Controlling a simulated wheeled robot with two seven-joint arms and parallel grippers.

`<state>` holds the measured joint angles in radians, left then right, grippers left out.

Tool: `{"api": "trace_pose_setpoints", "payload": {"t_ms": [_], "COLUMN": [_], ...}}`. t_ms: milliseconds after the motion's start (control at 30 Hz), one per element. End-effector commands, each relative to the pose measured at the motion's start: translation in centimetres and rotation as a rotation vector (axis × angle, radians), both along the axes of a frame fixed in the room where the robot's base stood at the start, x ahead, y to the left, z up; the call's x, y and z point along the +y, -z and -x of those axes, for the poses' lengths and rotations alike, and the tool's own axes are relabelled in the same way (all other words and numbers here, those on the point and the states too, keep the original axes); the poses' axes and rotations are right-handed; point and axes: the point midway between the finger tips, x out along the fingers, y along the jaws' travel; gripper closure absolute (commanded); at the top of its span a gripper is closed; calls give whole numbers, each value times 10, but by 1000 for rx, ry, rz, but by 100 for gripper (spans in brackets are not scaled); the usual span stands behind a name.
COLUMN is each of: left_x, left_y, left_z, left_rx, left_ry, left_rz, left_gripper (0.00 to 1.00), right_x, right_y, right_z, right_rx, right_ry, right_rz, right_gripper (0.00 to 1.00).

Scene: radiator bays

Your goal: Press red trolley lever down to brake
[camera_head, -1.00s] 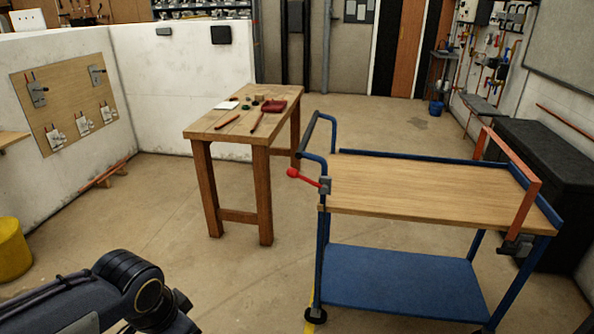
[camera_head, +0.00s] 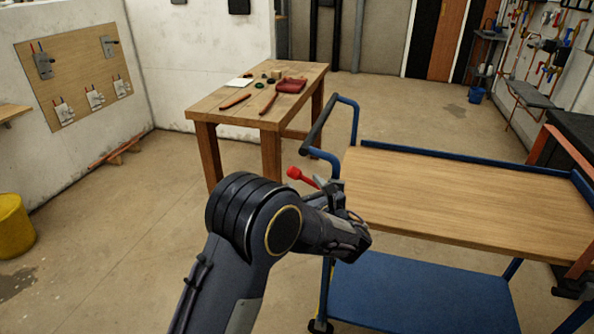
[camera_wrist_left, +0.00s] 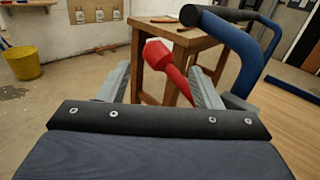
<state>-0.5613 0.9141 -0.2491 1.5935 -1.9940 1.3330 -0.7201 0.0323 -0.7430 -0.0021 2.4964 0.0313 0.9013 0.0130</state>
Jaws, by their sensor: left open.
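The red lever (camera_head: 298,176) is on the near left corner of the trolley (camera_head: 450,190), by its blue push handle (camera_head: 340,110). It slants up to the left, ending in a round knob. My left gripper (camera_head: 332,190) is at this corner, right beside the lever, and partly hides its mount. In the left wrist view the red lever (camera_wrist_left: 174,70) shows between the two grey fingers of my open left gripper (camera_wrist_left: 160,88). I cannot tell whether a finger touches it. My right gripper is not in view.
A wooden workbench (camera_head: 225,118) with tools stands behind the lever, to the left. The trolley's blue lower shelf (camera_head: 420,300) is below. A yellow bucket (camera_head: 14,228) stands at the far left. The floor between bucket and bench is free.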

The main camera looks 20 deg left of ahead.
Motion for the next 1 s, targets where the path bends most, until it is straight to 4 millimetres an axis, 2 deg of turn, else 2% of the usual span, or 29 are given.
{"api": "trace_pose_setpoints", "payload": {"t_ms": [200,400,767,1000], "left_x": [26,42,45,45], "left_y": [-1,0,0,0], "left_z": [-27,-46,-51,-50], "left_rx": [0,1,1,1], "left_ry": [-6,-5,-3,-3], "left_rz": [3,4,5,5], "left_gripper": [41,41,41,71], "right_x": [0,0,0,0], "right_y": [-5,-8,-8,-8], "right_z": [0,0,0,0], "right_rx": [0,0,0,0], "right_ry": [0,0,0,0], "right_rz": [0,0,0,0], "right_gripper": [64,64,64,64]}}
